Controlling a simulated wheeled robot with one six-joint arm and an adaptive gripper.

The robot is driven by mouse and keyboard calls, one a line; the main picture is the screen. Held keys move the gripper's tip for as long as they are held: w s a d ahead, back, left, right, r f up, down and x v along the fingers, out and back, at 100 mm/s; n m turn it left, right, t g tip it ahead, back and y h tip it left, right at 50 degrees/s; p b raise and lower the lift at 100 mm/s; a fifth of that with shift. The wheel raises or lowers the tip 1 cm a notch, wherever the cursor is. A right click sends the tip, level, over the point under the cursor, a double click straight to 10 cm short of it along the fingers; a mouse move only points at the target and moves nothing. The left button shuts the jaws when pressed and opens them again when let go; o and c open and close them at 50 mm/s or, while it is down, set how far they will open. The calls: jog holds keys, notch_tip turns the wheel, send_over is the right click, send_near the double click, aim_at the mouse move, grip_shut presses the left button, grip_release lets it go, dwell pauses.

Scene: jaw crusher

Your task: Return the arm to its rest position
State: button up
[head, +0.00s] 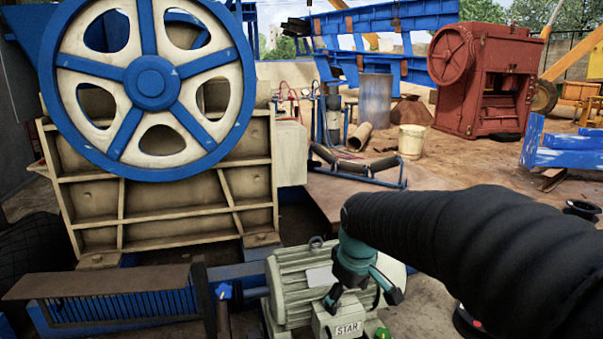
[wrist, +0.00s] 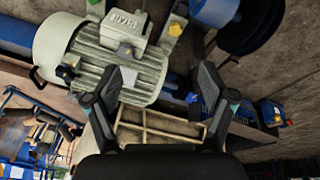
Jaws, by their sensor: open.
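My gripper (head: 362,294) is at the end of my black-sleeved arm, which reaches in from the right in the head view. It is open and looks empty, in front of a grey-green electric motor (head: 295,285) with a box marked "STAR" (head: 347,329). In the wrist view the two dark fingers of my gripper (wrist: 165,76) are spread wide apart. The motor also shows there (wrist: 95,50), upside down, beyond the fingers. I cannot tell whether the fingers touch the motor.
A large blue and cream flywheel (head: 151,83) stands on the crusher body at left. A rusty metal guard (head: 98,281) lies left of the motor. A red crusher (head: 483,80), a white bucket (head: 411,141) and a blue roller frame (head: 356,168) stand farther back.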

jog(key=s+d+r+m+t+p, duration=0.1)
jog(key=s+d+r+m, duration=0.1)
jog(key=s, duration=0.5)
jog(key=s+d+r+m+p, duration=0.1)
jog(key=s+d+r+m, duration=0.1)
jog(key=s, duration=0.5)
jog(key=s+d+r+m+t+p, duration=0.1)
jog(key=s+d+r+m, duration=0.1)
jog(key=s+m, duration=0.2)
jog(key=s, duration=0.3)
jog(key=shift+d+r+t+p, duration=0.2)
jog(key=shift+t+p, duration=0.1)
dwell(0.6)
